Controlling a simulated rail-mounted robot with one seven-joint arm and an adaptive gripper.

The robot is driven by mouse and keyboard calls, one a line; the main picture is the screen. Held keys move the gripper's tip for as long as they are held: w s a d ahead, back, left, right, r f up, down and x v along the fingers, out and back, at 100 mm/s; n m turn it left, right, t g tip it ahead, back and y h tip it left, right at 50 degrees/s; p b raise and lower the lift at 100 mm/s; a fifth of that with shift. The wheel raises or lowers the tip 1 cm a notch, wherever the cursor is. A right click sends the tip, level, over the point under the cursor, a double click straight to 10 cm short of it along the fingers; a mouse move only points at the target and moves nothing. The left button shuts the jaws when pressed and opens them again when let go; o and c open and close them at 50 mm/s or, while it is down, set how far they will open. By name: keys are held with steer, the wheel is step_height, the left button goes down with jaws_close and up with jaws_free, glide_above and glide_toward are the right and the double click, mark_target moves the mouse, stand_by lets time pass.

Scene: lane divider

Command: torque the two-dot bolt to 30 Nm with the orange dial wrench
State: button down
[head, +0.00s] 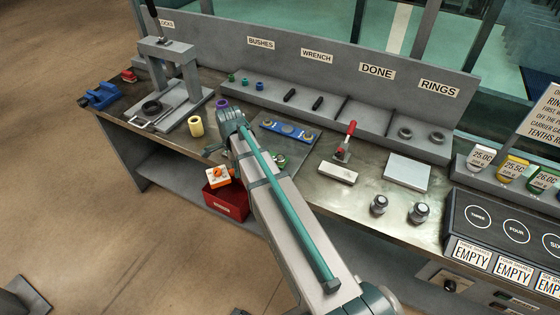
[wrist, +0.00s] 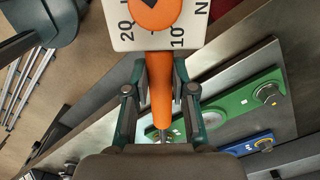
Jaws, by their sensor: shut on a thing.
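The orange dial wrench (wrist: 160,85) is between the two fingers of my gripper (wrist: 160,100), which is shut on its orange shaft. Its white dial face with 10 and 20 marks shows at the top of the wrist view, cut off by the frame. In the head view the orange and white wrench head (head: 217,177) is at the bench's front edge, above a red box. A green plate (wrist: 228,108) with bolts lies to the right in the wrist view, beside a blue plate (wrist: 245,147). The blue plate (head: 287,131) also shows in the head view. Bolt dots are too small to read.
The red box (head: 228,203) is below the bench edge. A press (head: 180,85) and a yellow bush (head: 196,126) stand left. A red-handled clamp (head: 345,150), a pale plate (head: 408,171) and two round knobs (head: 379,204) are right. My arm hides part of the bench middle.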

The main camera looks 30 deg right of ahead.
steer(key=shift+w+d+m+p, duration=0.1)
steer(key=shift+w+d+m, duration=0.1)
steer(key=shift+w+m, duration=0.55)
steer(key=shift+w+d+m+p, duration=0.2)
steer(key=shift+w+m, duration=0.25)
steer(key=shift+w, duration=0.5)
steer(key=shift+w+d+m+p, duration=0.1)
steer(key=shift+w+d+m, duration=0.1)
steer(key=shift+w+m, duration=0.55)
stand_by(1.4)
steer(key=shift+w+d+m, duration=0.2)
steer(key=shift+w+m, duration=0.1)
steer(key=shift+w, duration=0.25)
steer(key=shift+w+d+m, duration=0.2)
steer(key=shift+w+m, duration=0.05)
steer(key=shift+w, duration=0.3)
stand_by(0.6)
steer(key=shift+w+d+m, duration=0.55)
steer(key=shift+w+m, duration=0.1)
steer(key=shift+w, duration=0.1)
steer(key=shift+w+d+m, duration=0.5)
steer(key=shift+w+m, duration=0.15)
steer(key=shift+w, duration=0.05)
stand_by(1.0)
